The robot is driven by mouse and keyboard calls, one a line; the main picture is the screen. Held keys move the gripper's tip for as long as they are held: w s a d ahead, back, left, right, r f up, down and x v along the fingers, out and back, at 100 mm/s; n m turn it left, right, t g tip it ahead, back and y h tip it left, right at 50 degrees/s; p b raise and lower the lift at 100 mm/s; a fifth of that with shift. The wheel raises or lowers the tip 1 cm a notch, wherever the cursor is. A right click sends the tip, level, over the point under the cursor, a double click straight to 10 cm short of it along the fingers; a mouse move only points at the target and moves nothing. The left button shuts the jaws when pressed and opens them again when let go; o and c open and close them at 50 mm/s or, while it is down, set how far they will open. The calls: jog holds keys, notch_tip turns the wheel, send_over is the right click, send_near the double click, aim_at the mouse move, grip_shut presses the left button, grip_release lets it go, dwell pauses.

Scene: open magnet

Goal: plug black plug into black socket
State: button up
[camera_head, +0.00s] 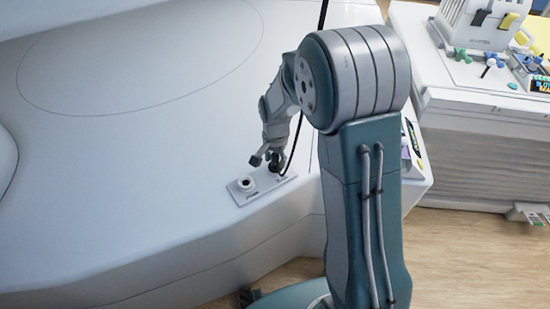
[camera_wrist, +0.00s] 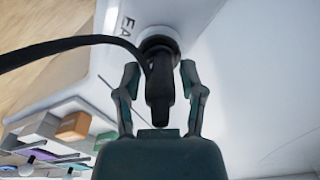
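The black plug (camera_wrist: 158,88) points at a round white-rimmed socket (camera_wrist: 170,32) in the wrist view, and its front end appears to sit in it. The socket's inside is hidden, so depth cannot be told. In the head view the plug (camera_head: 275,165) is at the right end of the small socket panel (camera_head: 262,190). My gripper (camera_wrist: 160,92) is open, with one finger on each side of the plug and visible gaps to it. In the head view my gripper (camera_head: 267,158) is just above the panel.
A second, empty socket (camera_head: 246,184) with a dark centre is at the panel's left end. A black cable (camera_wrist: 60,45) runs from the plug off to the left in the wrist view. A white cart (camera_head: 480,110) with coloured items stands right. The white surface (camera_head: 130,150) left is clear.

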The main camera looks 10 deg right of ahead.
dwell(0.3)
notch_tip(320, 180, up, 12)
jog(key=shift+f, duration=0.1)
dwell(0.4)
